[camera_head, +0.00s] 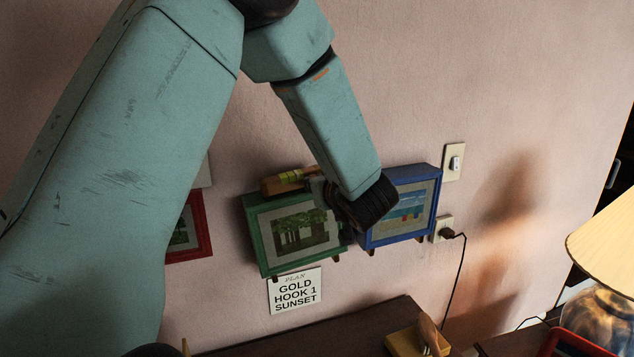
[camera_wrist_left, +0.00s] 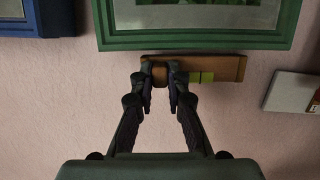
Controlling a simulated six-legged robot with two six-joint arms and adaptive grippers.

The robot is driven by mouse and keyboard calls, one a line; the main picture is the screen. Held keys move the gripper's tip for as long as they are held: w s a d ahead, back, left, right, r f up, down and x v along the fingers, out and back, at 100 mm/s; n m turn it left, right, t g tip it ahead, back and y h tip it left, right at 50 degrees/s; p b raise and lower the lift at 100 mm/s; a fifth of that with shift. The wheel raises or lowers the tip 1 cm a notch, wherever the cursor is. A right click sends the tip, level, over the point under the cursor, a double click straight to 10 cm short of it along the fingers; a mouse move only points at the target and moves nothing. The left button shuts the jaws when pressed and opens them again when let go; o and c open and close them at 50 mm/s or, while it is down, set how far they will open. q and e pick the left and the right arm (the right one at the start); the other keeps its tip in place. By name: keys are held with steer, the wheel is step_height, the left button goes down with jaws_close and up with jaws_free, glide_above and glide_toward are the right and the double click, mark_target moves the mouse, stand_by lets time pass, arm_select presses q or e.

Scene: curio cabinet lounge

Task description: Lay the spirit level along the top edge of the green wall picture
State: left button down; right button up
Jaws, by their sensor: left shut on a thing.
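The green wall picture (camera_head: 256,240) hangs on the pink wall, leaning a little in the head view. The wooden spirit level (camera_head: 283,182), with a yellow-green vial, lies lengthwise along its top edge. In the left wrist view, which shows the wall upside down, the level (camera_wrist_left: 225,68) runs close beside the green frame (camera_wrist_left: 200,43), about parallel; I cannot tell whether they touch. My left gripper (camera_wrist_left: 160,75) is shut on the level near one end. In the head view my left wrist hides part of the level and the green picture's right side.
A blue picture (camera_head: 437,200) hangs just right of the green one, a red picture (camera_head: 203,225) to its left. A sign (camera_head: 295,291) is below. A switch (camera_head: 454,162), a plugged outlet (camera_head: 441,229) and a lamp (camera_head: 605,245) are to the right. A pale card (camera_wrist_left: 290,93) is on the wall.

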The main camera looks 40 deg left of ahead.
arm_select(q)
steer(key=shift+w+a+f, duration=0.25)
steer(key=shift+f, duration=0.1)
steer(key=c, duration=1.5)
jaws_free()
steer(key=shift+o, duration=1.2)
steer(key=shift+s+d+r, duration=0.15)
steer(key=shift+s+d, duration=0.05)
steer(key=shift+w+a, duration=0.1)
steer(key=shift+w, duration=0.05)
steer(key=v, duration=0.7)
steer(key=shift+s+d+r, duration=0.1)
steer(key=shift+s+d, duration=0.15)
